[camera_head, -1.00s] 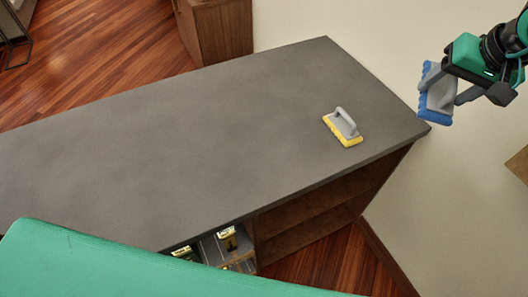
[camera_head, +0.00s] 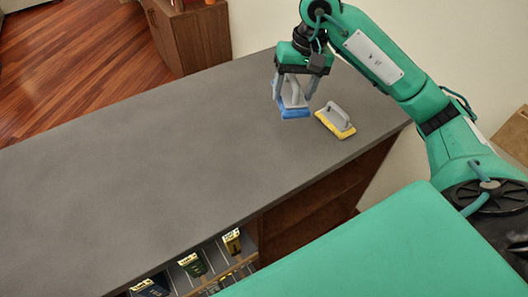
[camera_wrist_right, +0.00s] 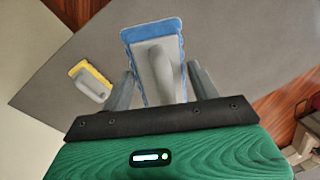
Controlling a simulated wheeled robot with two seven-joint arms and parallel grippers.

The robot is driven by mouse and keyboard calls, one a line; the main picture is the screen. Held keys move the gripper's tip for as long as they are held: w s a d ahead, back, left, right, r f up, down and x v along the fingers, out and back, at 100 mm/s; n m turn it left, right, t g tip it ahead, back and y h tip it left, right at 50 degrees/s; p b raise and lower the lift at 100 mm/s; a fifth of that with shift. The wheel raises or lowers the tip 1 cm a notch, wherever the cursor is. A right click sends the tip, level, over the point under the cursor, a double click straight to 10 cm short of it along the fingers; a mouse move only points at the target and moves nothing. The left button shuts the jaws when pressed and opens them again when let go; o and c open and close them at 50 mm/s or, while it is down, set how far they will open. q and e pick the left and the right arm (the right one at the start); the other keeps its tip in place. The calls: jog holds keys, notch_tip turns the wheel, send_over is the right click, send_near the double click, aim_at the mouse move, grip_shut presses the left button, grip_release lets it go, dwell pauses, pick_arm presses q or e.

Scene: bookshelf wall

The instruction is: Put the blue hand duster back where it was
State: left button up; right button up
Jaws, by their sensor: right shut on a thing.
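The blue hand duster (camera_head: 294,112) has a grey back and handle and a blue pad. My right gripper (camera_head: 293,95) is shut on its handle, with the pad facing down over the grey counter top. I cannot tell whether the pad touches the counter. In the right wrist view the duster (camera_wrist_right: 153,38) shows between the two fingers of the right gripper (camera_wrist_right: 161,82). A yellow hand duster (camera_head: 336,121) with a grey handle lies on the counter just right of the blue one; it also shows in the right wrist view (camera_wrist_right: 91,82). My left gripper is not in view.
The grey counter (camera_head: 150,160) is wide and clear to the left of the dusters. Under its front edge are shelves with several boxes or books (camera_head: 192,264). A wooden cabinet (camera_head: 190,38) stands behind the counter.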

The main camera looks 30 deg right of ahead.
notch_tip(320, 180, down, 20)
jog(key=p, duration=0.5)
jog(key=shift+f, duration=0.1)
jog(key=o, duration=1)
jog(key=shift+r, duration=0.35)
jog(key=shift+s+d+r+b, duration=0.1)
jog(key=shift+d+r+b, duration=0.4)
jog(key=shift+r, duration=1.4)
jog(key=shift+s+d+r+b, duration=0.1)
jog(key=shift+r+b, duration=0.85)
jog(key=shift+r, duration=0.95)
jog(key=shift+s+d+r+b, duration=0.1)
jog(key=shift+d+r+b, duration=0.4)
jog(key=shift+r, duration=1.4)
